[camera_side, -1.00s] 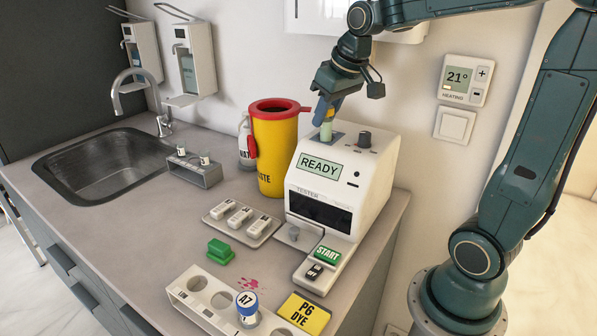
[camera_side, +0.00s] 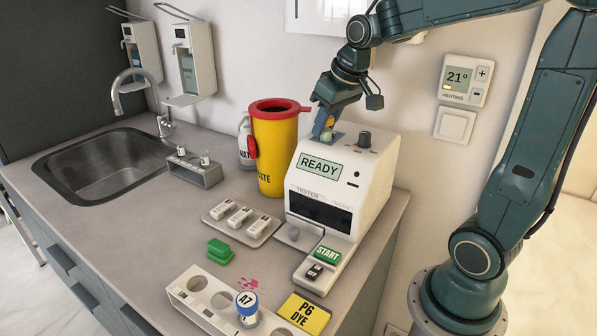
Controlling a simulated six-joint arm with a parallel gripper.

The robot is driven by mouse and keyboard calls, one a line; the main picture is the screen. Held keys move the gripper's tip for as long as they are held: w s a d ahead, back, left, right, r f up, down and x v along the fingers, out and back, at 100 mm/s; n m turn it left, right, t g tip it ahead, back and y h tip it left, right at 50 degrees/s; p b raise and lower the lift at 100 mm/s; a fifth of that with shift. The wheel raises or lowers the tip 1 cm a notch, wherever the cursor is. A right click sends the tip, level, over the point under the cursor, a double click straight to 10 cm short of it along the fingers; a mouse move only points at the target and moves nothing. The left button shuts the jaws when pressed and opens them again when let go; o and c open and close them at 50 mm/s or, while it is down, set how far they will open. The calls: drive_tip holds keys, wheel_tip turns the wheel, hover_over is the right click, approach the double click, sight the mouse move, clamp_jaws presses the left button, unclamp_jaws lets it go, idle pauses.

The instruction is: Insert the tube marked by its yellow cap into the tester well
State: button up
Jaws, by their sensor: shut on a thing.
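The tester (camera_side: 375,170) is a white machine with a screen reading READY, standing right of the yellow bin. My gripper (camera_side: 326,134) is at the top of the tester, over its well area, and is shut on the tube (camera_side: 326,136). Only a small greenish part of the tube shows, low at the tester's top. The yellow cap is mostly hidden between my fingers. How deep the tube sits in the well cannot be told.
A yellow waste bin (camera_side: 272,155) with a red rim stands close left of the tester. A white rack (camera_side: 190,298) holds a blue-capped tube marked A7 (camera_side: 247,307). A tray of vials (camera_side: 262,238), a green block (camera_side: 220,251) and a yellow P6 DYE card (camera_side: 304,313) lie in front.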

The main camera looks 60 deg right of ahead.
drive_tip(key=o, duration=1)
drive_tip(key=v, duration=1.4)
drive_tip(key=shift+f, duration=0.15)
drive_tip(key=s+a+f, duration=0.3)
drive_tip(key=f, duration=0.1)
drive_tip(key=s+a+f+n, duration=0.1)
drive_tip(key=s+a+f, duration=0.2)
drive_tip(key=s+f, duration=0.1)
drive_tip(key=s+a+f+n+t, duration=0.1)
drive_tip(key=s+a+f, duration=0.3)
drive_tip(key=shift+s+f+y, duration=0.1)
drive_tip(key=shift+f+y, duration=0.2)
drive_tip(key=shift+y, duration=0.1)
